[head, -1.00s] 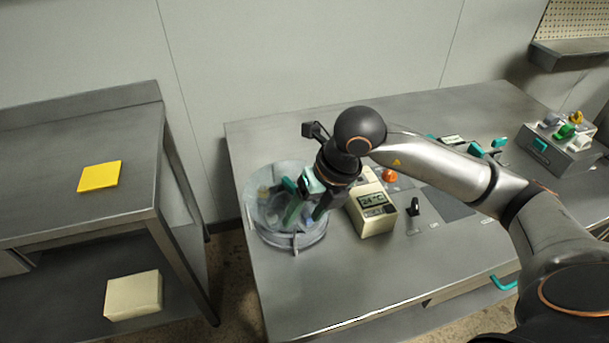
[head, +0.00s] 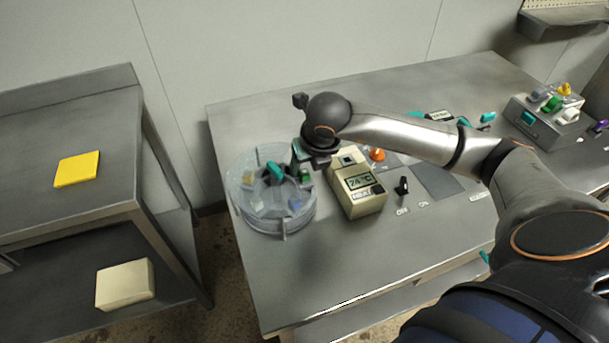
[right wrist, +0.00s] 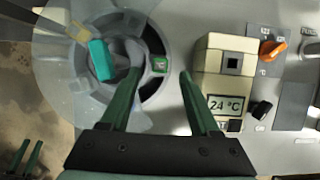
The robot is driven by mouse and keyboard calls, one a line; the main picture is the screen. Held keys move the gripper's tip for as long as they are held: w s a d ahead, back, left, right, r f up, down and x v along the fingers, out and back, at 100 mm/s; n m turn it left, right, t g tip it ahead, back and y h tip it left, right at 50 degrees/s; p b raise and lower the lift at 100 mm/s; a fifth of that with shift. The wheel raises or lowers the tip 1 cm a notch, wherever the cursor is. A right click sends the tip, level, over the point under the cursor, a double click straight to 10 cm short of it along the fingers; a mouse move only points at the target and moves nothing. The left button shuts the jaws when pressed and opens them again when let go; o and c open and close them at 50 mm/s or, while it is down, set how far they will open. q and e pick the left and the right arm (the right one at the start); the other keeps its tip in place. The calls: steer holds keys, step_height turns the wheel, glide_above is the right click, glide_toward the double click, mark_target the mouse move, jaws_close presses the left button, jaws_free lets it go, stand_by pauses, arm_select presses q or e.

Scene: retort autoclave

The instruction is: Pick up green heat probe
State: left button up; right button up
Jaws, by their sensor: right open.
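A small green block-like piece (right wrist: 160,64), possibly the top of the green heat probe, sits at the right side of the round clear vessel (head: 243,213). It lies ahead of my right gripper (right wrist: 152,88), between the lines of its two fingers. The right gripper is open and empty, pointing down at the vessel's right edge; its fingers are largely hidden in the head view. A green-topped piece (head: 552,103) also stands in the rack at far right. Two thin green fingers of my left gripper (right wrist: 25,158) show small at the right wrist view's lower left.
A teal handle (right wrist: 101,60) lies over the vessel. A cream 24 °C display box (head: 361,204) stands close to its right, with an orange knob (head: 377,155) and black switch (head: 402,188) beyond. The grey rack (head: 527,120) is far right.

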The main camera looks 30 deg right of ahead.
mark_target(305, 173)
steer(key=x, duration=0.4)
steer(key=shift+w, duration=0.1)
jaws_close()
stand_by(0.3)
